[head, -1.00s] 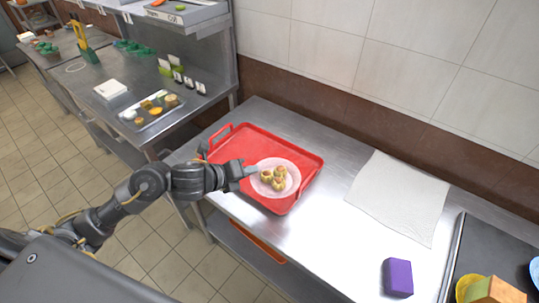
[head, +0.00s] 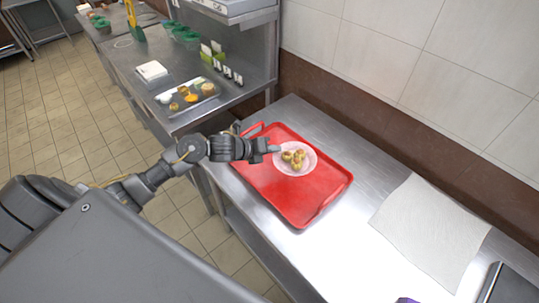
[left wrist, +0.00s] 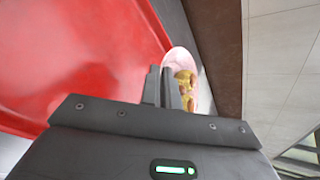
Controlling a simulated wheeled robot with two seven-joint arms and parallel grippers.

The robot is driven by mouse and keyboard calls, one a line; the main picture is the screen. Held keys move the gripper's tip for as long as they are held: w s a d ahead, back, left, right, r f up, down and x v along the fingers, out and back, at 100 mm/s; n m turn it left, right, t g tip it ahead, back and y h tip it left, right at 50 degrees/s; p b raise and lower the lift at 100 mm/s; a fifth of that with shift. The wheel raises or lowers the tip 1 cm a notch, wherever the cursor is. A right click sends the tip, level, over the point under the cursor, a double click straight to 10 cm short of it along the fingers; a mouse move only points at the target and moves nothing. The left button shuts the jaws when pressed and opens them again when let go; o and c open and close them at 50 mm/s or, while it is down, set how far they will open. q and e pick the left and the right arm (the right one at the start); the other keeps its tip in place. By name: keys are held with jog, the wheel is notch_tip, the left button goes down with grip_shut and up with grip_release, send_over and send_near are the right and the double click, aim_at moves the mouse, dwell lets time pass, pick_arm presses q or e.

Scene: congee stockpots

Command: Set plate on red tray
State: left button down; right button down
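The red tray (head: 285,195) lies on the steel counter, with raised handles at its ends. The pink plate (head: 309,168) carries several small yellow-brown dumplings (head: 294,158) and is over the tray's far side, near the wall. I cannot tell whether its underside touches the tray. My left gripper (head: 274,149) is at the plate's left edge with its fingers close together, shut on the rim. In the left wrist view the plate (left wrist: 178,58) shows just past the fingers (left wrist: 160,88), with the red tray (left wrist: 80,60) to the left. My right gripper is not in view.
A white cloth (head: 432,230) lies on the counter to the right. A dark tray edge (head: 508,285) and a bit of a purple object are at the lower right. A tiled wall runs behind. A shelf station with a food tray (head: 187,96) stands at the left.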

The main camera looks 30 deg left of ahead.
aim_at(268, 163)
pick_arm(q)
jog(key=f, duration=0.1)
jog(key=w+a+f, duration=0.1)
jog(key=a+f, duration=0.1)
jog(key=shift+w+a+f, duration=0.2)
jog(key=shift+w+f, duration=0.15)
jog(key=shift+f, duration=0.05)
jog(key=shift+w+a+f+p, duration=0.15)
jog(key=shift+a+f+p, duration=0.05)
jog(key=shift+f+p, duration=0.15)
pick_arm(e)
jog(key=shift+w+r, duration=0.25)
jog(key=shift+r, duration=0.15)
pick_arm(q)
jog(key=shift+a+f, duration=0.1)
jog(key=shift+f, duration=0.2)
notch_tip(268, 163, down, 3)
jog(key=shift+w+r+p, duration=0.1)
jog(key=shift+r+p, duration=0.1)
jog(key=shift+p, duration=0.5)
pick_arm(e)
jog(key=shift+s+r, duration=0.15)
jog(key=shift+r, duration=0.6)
pick_arm(q)
jog(key=shift+f, duration=0.1)
